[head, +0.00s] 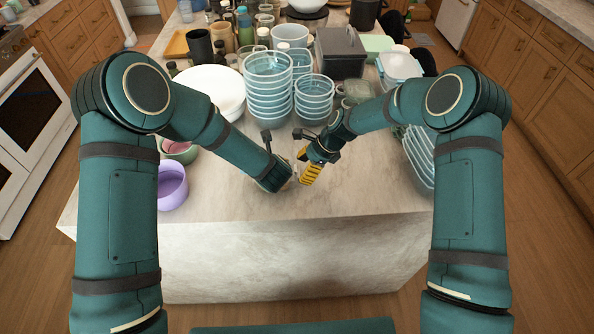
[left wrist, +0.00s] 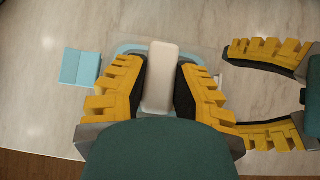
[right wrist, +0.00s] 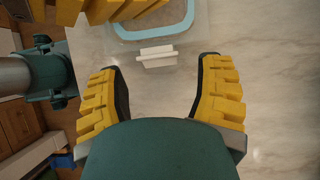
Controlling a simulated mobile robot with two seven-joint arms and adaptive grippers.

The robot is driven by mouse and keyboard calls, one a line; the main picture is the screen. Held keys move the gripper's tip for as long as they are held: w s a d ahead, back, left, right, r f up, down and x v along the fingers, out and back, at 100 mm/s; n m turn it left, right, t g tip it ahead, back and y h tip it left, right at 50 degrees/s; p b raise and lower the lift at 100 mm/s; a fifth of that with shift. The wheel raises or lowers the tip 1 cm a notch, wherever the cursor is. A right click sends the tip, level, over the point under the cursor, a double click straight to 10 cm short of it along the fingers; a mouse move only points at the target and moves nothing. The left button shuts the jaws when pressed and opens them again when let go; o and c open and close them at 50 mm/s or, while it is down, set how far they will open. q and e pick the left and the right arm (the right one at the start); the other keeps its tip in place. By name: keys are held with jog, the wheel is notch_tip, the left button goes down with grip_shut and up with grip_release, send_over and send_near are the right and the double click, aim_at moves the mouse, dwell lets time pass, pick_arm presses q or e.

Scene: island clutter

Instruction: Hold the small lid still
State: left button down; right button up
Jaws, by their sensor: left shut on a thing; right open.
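The small lid (left wrist: 213,57) is a clear panel with a light-blue seal, lying low over the counter; the right wrist view shows its blue seal and clear edge (right wrist: 199,22). A pale upright piece (left wrist: 160,75) stands between the fingers of my left gripper (left wrist: 163,80), which is shut on it; it looks like part of the lid, though the join is unclear. A white tab (right wrist: 157,56) sits by the lid's near edge. My right gripper (right wrist: 160,80) is open and empty, just short of that tab. In the head view the arms hide the lid.
A small light-blue block (left wrist: 81,67) lies beside the lid. Stacked blue-rimmed containers (head: 268,92) and a white bowl (head: 212,88) stand behind my grippers. A purple bowl (head: 172,186) is at the left. The counter's front (head: 330,204) is clear.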

jog(key=shift+x, duration=1.1)
jog(key=c, duration=0.7)
jog(key=shift+d+r, duration=0.4)
jog(key=shift+d, duration=0.1)
jog(key=shift+r, duration=0.1)
jog(key=shift+c, duration=0.2)
jog(key=shift+d+r, duration=0.15)
grip_shut()
jog(key=shift+d+r, duration=0.4)
jog(key=shift+d+r, duration=0.15)
jog(key=shift+r, duration=0.15)
